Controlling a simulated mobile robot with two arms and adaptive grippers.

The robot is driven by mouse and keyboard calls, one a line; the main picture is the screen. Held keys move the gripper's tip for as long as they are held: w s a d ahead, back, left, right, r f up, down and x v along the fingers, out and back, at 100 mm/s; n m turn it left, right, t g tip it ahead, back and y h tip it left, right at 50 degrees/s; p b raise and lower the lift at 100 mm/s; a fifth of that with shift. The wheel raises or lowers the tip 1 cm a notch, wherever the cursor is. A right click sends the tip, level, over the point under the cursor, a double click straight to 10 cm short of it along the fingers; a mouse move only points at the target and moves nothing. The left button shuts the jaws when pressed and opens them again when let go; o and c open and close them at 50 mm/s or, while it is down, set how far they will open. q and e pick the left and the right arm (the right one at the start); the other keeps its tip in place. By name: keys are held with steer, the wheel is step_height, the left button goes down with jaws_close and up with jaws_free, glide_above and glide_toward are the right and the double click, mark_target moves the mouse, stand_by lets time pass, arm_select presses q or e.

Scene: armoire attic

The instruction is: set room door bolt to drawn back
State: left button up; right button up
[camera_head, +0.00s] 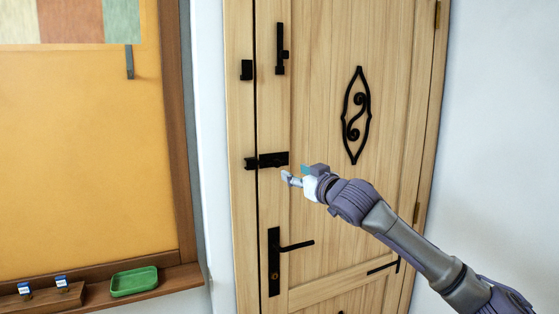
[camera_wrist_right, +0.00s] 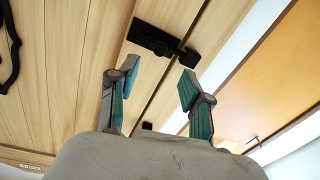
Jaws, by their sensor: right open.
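The wooden room door (camera_head: 315,210) is shut in its frame. A black horizontal bolt (camera_head: 273,160) sits on its left part, with a black keeper (camera_head: 251,163) on the frame beside it. The bolt reaches across the gap to the keeper. In the right wrist view the bolt plate (camera_wrist_right: 152,38) and the keeper (camera_wrist_right: 188,58) lie just beyond the fingertips. My right gripper (camera_head: 291,179) is open and empty, a little below and right of the bolt in the head view; its two fingers (camera_wrist_right: 159,76) stand apart. My left gripper is out of view.
Above the bolt is a vertical black fitting (camera_head: 281,50) with a separate black block (camera_head: 246,70) on the frame. A lever handle (camera_head: 275,262) is below, and a black ornament (camera_head: 357,115) is to the right. A green tray (camera_head: 134,281) sits on the board's ledge.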

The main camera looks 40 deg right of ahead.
mark_target(278, 165)
steer(key=p+x, duration=0.5)
steer(key=x, duration=0.4)
steer(key=shift+r, duration=0.1)
steer(key=shift+w, duration=0.3)
steer(key=shift+c, duration=0.3)
jaws_close()
